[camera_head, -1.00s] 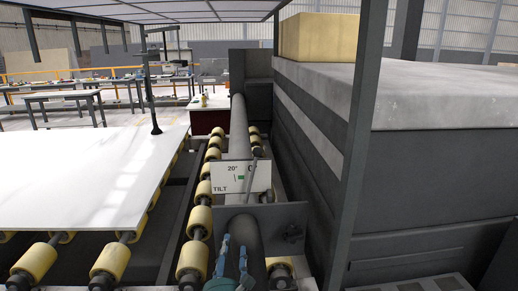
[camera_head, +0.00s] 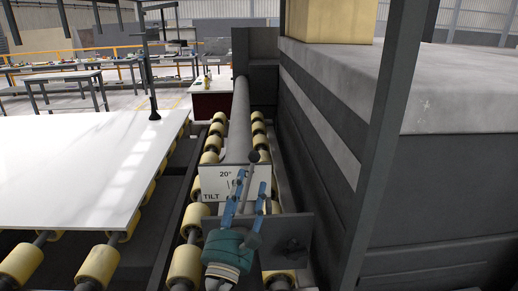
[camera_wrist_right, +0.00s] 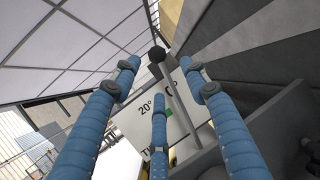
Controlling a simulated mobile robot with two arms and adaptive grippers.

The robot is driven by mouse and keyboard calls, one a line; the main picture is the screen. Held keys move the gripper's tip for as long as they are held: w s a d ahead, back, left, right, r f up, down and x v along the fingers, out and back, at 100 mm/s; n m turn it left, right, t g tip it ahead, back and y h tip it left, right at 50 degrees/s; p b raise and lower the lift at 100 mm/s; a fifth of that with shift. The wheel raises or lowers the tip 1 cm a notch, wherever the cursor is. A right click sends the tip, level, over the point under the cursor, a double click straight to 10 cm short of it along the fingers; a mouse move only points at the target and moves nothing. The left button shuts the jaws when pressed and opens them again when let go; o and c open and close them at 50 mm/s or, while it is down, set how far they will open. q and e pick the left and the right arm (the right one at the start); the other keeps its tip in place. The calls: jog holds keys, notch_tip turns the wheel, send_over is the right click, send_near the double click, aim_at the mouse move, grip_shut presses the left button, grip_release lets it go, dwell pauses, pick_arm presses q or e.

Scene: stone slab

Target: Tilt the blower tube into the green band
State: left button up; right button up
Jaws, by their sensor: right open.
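The blower tube (camera_head: 239,115) is a long grey cylinder running away from me between two rows of yellow rollers. In front of it stands a white TILT plate (camera_head: 213,181) marked 20°. In the right wrist view a small patch of the green band (camera_wrist_right: 169,112) shows on the plate, beside a lever (camera_wrist_right: 175,85) with a dark ball knob. In the head view the knob (camera_head: 253,156) stands above the plate. My right gripper (camera_head: 254,187) is open, with blue fingers pointing at the lever. In the wrist view the lever lies between the spread fingers. My left gripper is out of view.
A white stone slab (camera_head: 85,170) lies on rollers at the left. A large grey machine housing (camera_head: 330,130) and an upright post (camera_head: 389,130) stand close on the right. A grey bracket plate (camera_head: 290,243) is beside my right gripper.

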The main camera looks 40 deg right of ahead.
aim_at(253, 161)
jog(key=w+d+r+p, duration=0.3)
jog(key=shift+w+d+r, duration=0.25)
jog(key=shift+d+r, duration=0.15)
jog(key=shift+w+d+r+p, duration=0.15)
jog(key=shift+w+d+p, duration=0.4)
jog(key=shift+w+d, duration=0.45)
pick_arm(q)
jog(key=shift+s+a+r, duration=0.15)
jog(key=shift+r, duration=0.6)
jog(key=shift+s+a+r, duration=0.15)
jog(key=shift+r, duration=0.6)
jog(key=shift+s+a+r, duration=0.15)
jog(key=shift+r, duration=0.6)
pick_arm(e)
jog(key=shift+w+d+r, duration=0.15)
jog(key=shift+w+d, duration=0.1)
jog(key=shift+d, duration=0.05)
